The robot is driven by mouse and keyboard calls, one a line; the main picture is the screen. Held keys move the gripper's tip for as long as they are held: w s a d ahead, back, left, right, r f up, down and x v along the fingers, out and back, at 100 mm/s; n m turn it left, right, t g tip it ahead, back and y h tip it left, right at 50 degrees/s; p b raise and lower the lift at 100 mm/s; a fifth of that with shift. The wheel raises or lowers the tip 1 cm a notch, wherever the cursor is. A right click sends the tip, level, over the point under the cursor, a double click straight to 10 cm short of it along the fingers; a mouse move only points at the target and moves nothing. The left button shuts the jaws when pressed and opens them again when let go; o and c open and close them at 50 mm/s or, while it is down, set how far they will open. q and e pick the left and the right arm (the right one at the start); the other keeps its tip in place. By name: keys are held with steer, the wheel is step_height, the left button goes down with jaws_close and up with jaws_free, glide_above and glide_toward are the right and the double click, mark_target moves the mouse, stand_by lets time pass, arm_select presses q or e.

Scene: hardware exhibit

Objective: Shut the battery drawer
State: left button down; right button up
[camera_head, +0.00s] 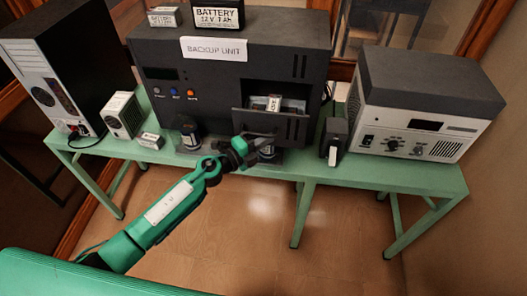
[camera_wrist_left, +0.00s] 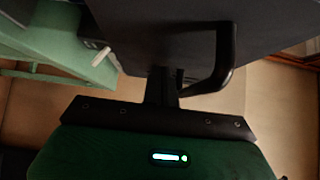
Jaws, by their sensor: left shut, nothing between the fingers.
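The dark grey backup unit (camera_head: 215,75) stands on the green table. Its battery drawer (camera_head: 288,127) is pulled out at the lower right of the front, and a small labelled battery (camera_head: 273,103) shows inside it. My left gripper (camera_head: 262,138) is shut and empty, just in front of the drawer front near its handle. In the left wrist view my shut fingers (camera_wrist_left: 162,78) point at the dark drawer front (camera_wrist_left: 165,35), beside the curved handle (camera_wrist_left: 222,60). I cannot tell whether the fingertips touch the panel. My right gripper is not in view.
Small cylinders (camera_head: 190,136) stand in front of the unit. A small dark box (camera_head: 333,140) is right of the drawer, and a grey-white device (camera_head: 420,105) is further right. A black-white tower (camera_head: 60,75) is left. Batteries (camera_head: 218,17) sit on top. The floor in front is clear.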

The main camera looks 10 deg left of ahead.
arm_select(q)
steer(key=w+b, duration=0.5)
steer(key=w, duration=0.9)
steer(key=shift+w+f, duration=0.1)
steer(key=shift+w, duration=0.25)
steer(key=shift+a+r, duration=0.1)
steer(key=shift+r, duration=0.25)
